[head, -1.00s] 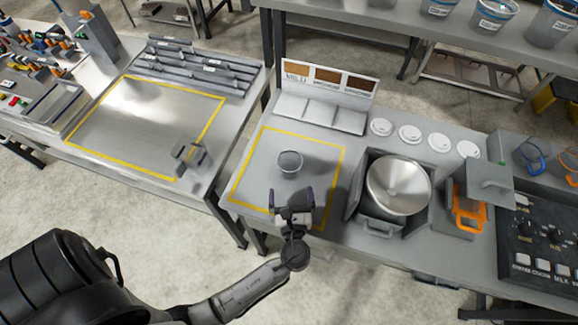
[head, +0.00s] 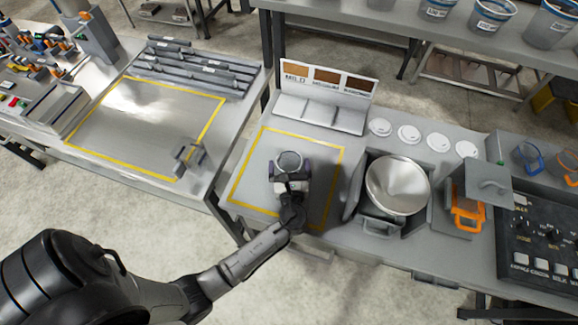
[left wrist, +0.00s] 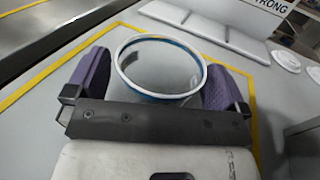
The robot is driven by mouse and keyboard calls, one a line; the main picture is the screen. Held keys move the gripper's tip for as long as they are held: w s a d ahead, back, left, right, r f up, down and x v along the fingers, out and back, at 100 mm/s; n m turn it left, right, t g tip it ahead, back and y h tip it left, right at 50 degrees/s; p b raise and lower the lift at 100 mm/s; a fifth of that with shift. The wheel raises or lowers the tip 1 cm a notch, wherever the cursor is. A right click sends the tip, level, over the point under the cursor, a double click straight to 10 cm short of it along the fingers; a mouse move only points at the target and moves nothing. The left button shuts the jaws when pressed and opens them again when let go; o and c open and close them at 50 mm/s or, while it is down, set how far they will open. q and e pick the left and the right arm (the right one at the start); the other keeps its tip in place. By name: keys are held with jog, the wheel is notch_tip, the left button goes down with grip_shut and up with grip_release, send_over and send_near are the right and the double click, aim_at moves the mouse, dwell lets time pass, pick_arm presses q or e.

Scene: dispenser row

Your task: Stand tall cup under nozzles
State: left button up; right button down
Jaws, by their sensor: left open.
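A clear cup with a pale blue-edged rim (head: 288,161) stands upright inside the yellow-outlined square on the table. It also shows in the left wrist view (left wrist: 160,66). My left gripper (head: 290,168) is open, with its purple-padded fingers on either side of the cup; I cannot tell whether either pad touches it. The left wrist view shows the fingers (left wrist: 158,82) flanking the cup's upper part. The cup's lower body is mostly hidden by my gripper. My right gripper is not in view. I cannot make out nozzles with certainty.
A steel bowl (head: 397,184) sits in a grey housing right of the square. White lids (head: 409,134) lie behind it. A sign rack (head: 323,95) stands at the back. An orange-handled unit (head: 468,212) and a dark control panel (head: 545,235) are at the right.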

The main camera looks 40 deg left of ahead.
aim_at(290, 158)
pick_arm(q)
jog(key=shift+c, duration=0.4)
jog(key=c, duration=0.9)
jog(key=shift+r, duration=0.1)
jog(key=shift+c, duration=0.2)
jog(key=s+d+r+p, duration=0.3)
jog(key=d+r+p, duration=0.7)
jog(key=d+p, duration=0.1)
jog(key=shift+s+r, duration=0.3)
jog(key=shift+r, duration=0.1)
